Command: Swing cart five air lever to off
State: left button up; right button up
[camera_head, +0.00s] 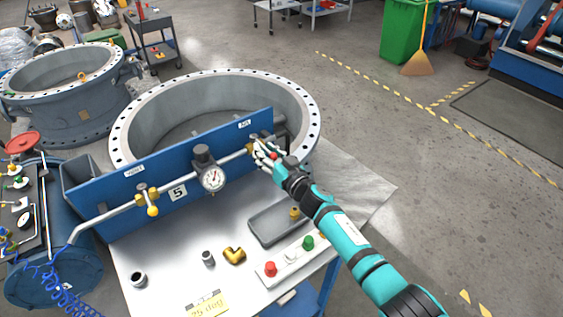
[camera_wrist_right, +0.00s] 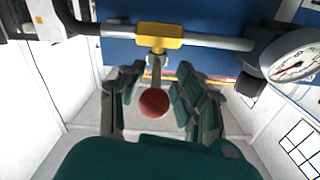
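Cart five has a blue panel (camera_head: 222,154) marked 5, with a silver pipe along its front. A lever with a red ball end (camera_wrist_right: 153,103) hangs from a yellow valve body (camera_wrist_right: 159,36) at the panel's right end. A second lever with a yellow ball (camera_head: 152,211) hangs at the left end. The small labels above are too blurred to read surely. My right gripper (camera_head: 263,156) is at the right-hand lever; in the right wrist view its fingers (camera_wrist_right: 157,82) stand apart on both sides of the red ball, with gaps. My left gripper is out of view.
A round gauge (camera_head: 213,179) sits on the pipe between the levers. Below are a grey tray (camera_head: 265,232), a strip with red, white and green buttons (camera_head: 290,256), and loose fittings (camera_head: 235,255). A large flanged ring (camera_head: 215,85) stands behind the panel.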

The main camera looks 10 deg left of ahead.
jog(key=v, duration=1.1)
jog(key=shift+d, duration=0.55)
